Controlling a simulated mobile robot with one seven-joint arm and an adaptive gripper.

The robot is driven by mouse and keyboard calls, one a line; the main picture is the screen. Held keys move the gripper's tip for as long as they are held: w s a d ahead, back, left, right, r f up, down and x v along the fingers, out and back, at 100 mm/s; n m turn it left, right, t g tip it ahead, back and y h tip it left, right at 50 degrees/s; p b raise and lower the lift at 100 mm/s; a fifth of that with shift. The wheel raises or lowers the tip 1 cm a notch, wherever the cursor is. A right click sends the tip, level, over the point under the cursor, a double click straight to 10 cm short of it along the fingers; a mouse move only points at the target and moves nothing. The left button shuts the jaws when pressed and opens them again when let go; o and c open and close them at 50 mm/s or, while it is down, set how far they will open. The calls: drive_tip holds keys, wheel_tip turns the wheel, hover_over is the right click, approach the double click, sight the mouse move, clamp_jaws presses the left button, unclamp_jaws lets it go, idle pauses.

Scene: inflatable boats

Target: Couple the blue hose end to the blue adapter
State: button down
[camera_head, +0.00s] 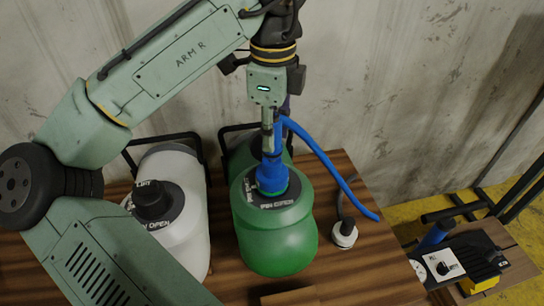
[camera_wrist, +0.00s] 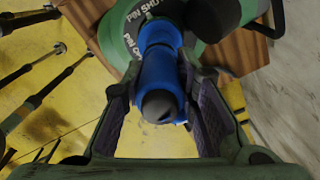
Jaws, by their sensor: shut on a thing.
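My gripper (camera_head: 268,145) points down over the green tank (camera_head: 277,240) and is shut on the blue hose end. In the wrist view the two fingers (camera_wrist: 163,110) stand on either side of the blue hose end (camera_wrist: 160,75), which has a dark grey tip toward the camera. The blue adapter (camera_head: 271,178) stands upright on the tank's dark round plate, marked "PIN OPEN". The hose end is above the adapter and roughly in line with it. The fingers hide where they meet, so I cannot tell whether they are joined.
The blue hose (camera_head: 325,160) arcs right and down from the gripper. A white tank (camera_head: 180,235) with a black cap stands left of the green one. A white round fitting (camera_head: 344,234) on a grey hose lies to the right. A lower side table (camera_head: 505,255) holds several items.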

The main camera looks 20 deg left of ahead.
drive_tip(key=shift+f+b, duration=0.4)
drive_tip(key=shift+f, duration=0.55)
idle(0.5)
drive_tip(key=c, duration=1.2)
unclamp_jaws()
drive_tip(key=shift+r, duration=0.15)
drive_tip(key=shift+s+r, duration=0.1)
drive_tip(key=shift+r, duration=3.5)
